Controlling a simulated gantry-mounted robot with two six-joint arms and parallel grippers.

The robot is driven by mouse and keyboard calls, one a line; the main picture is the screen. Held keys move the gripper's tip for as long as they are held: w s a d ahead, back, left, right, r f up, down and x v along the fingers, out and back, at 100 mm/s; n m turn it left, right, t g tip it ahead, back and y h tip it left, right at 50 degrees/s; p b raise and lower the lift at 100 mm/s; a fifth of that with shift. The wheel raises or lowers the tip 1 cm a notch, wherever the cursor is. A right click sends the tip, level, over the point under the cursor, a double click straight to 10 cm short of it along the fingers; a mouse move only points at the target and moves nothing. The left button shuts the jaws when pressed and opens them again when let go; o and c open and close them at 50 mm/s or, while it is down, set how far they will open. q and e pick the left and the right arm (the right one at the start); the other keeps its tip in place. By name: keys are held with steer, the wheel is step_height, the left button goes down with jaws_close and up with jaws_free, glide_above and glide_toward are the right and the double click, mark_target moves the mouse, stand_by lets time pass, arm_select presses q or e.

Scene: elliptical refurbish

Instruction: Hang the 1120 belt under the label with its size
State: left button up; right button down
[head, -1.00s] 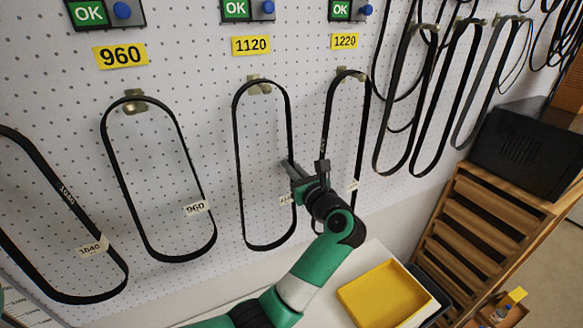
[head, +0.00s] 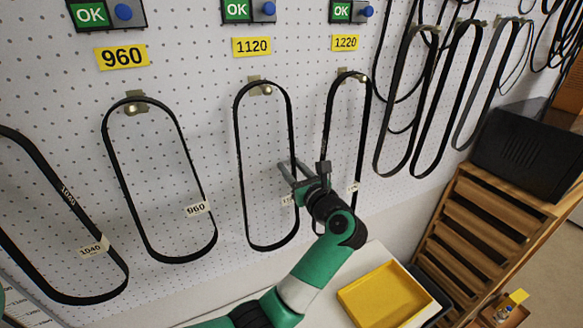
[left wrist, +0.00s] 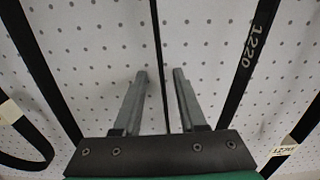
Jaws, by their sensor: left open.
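The 1120 belt (head: 238,165) is a black loop hanging from a hook (head: 260,88) under the yellow 1120 label (head: 251,46). Its small white tag (head: 287,200) is partly covered by my gripper. My left gripper (head: 290,171) is open at the belt's right strand, low on the loop. In the left wrist view, a thin black strand (left wrist: 157,50) runs between the two spread fingers (left wrist: 157,75), apart from both. My right gripper is out of view.
The 960 belt (head: 109,165) hangs to the left and the 1220 belt (head: 327,115) close to the right. A 1040 belt (head: 40,165) is at far left. Below are a yellow tray (head: 350,300) and a wooden slatted rack (head: 470,215). Green OK boxes (head: 237,10) sit above the labels.

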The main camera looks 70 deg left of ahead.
arm_select(q)
steer(key=d+b, duration=0.2)
steer(key=d, duration=0.9)
steer(key=shift+d, duration=0.3)
steer(key=shift+w, duration=0.1)
